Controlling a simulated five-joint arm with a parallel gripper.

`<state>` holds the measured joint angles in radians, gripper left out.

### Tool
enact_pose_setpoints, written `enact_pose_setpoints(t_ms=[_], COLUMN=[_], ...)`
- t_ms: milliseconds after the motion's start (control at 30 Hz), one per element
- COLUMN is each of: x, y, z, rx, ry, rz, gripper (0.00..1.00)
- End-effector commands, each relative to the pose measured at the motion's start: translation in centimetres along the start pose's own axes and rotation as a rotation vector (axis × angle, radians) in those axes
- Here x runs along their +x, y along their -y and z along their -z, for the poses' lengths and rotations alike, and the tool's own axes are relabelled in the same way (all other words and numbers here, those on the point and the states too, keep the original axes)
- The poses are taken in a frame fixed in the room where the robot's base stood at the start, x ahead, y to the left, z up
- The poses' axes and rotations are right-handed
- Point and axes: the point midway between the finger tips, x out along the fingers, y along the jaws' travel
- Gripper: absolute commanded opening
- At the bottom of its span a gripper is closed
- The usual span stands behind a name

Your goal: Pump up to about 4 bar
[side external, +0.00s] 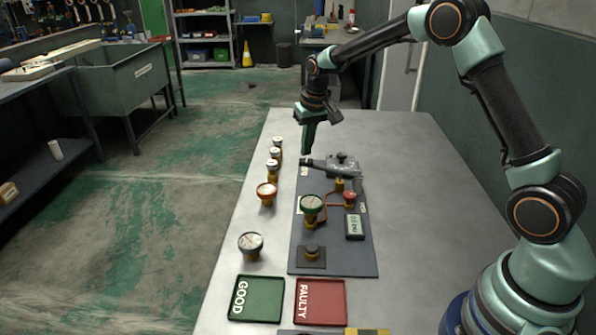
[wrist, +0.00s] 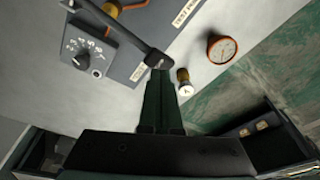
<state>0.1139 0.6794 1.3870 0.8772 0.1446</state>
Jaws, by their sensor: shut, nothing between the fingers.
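My gripper (side external: 307,150) is shut and empty, pointing down at the far left corner of the grey panel. Its closed fingertips show in the wrist view (wrist: 159,75). The pump's dark lever (side external: 322,163) reaches left from the pump body, and its tip is right by my fingertips; I cannot tell whether they touch. In the wrist view the lever (wrist: 120,28) ends at the fingertips. A green-rimmed gauge (side external: 312,205) stands on the panel, its needle too small to read. A small digital display (side external: 355,227) lies right of it, not clearly legible.
A red knob (side external: 350,197) and a black knob on a square base (side external: 311,250) are on the panel (side external: 348,262). Several loose gauges, including an orange-rimmed one (side external: 267,191), line the table's left side. Green GOOD (side external: 256,299) and red FAULTY (side external: 321,302) trays lie in front. The table's right side is clear.

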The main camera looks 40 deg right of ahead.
Motion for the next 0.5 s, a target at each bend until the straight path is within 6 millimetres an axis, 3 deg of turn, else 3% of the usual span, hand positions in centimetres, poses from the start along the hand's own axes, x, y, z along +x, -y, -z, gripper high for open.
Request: enact_pose_setpoints(t_ms=[500], x=[0.72], y=[-0.03], z=[-0.18], rx=[0.000], ry=[0.003], rz=[0.000], gripper=[0.00])
